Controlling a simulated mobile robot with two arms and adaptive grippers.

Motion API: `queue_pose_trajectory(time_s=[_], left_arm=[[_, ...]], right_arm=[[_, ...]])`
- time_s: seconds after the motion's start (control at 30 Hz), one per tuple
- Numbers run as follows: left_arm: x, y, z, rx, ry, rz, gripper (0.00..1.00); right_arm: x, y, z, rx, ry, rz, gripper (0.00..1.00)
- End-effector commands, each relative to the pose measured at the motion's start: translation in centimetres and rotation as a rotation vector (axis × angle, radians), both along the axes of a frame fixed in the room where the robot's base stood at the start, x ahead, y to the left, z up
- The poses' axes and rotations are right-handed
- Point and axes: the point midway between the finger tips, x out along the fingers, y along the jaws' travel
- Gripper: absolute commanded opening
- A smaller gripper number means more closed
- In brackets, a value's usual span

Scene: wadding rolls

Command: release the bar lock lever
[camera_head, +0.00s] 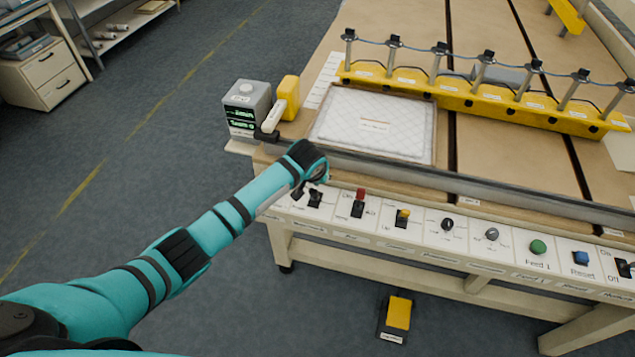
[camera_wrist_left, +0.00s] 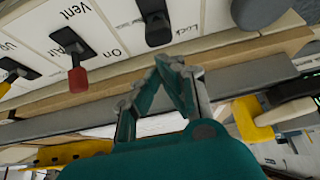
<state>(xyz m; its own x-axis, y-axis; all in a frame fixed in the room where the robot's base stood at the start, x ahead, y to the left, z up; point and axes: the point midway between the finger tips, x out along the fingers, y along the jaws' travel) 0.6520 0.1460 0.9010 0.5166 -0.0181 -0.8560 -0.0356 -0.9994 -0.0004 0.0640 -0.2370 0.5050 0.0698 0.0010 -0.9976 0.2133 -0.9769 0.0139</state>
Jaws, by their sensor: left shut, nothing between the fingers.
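A black lever (camera_wrist_left: 156,24) on the white control strip shows in the left wrist view, beside a partly readable label that looks like "Lock". It is likely the bar lock lever; in the head view a black lever (camera_head: 315,198) stands just below my gripper. A second dark knob (camera_wrist_left: 258,12) is at the top right of the wrist view, cut off by the edge. My left gripper (camera_wrist_left: 172,66) is shut and empty, its tips a short way from the lever and apart from it. In the head view my left gripper (camera_head: 321,173) is partly hidden by my wrist. My right gripper is not in view.
A red-tipped lever (camera_head: 360,196) and a yellow-tipped one (camera_head: 403,216) stand further right on the strip, then knobs and buttons. A grey rail (camera_head: 500,195) runs behind the strip. A grey display box (camera_head: 246,105) and a yellow clamp part (camera_head: 287,98) are at the left corner.

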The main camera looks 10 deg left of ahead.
Motion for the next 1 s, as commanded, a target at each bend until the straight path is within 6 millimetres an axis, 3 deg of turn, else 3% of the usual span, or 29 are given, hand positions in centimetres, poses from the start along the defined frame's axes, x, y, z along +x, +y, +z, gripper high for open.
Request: queue_pose_trajectory(time_s=[0.37, 0.73, 1.0], left_arm=[[-0.8, 0.1, 0.1, -0.006, -0.158, 0.001, 0.0], [-0.8, 0.1, 0.1, -0.006, -0.183, 0.001, 0.0], [-0.8, 0.1, 0.2, -0.006, -0.181, 0.001, 0.0]], right_arm=[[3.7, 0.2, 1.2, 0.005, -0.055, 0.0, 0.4], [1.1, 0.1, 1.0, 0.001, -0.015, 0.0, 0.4], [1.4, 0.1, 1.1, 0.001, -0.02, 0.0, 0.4]])
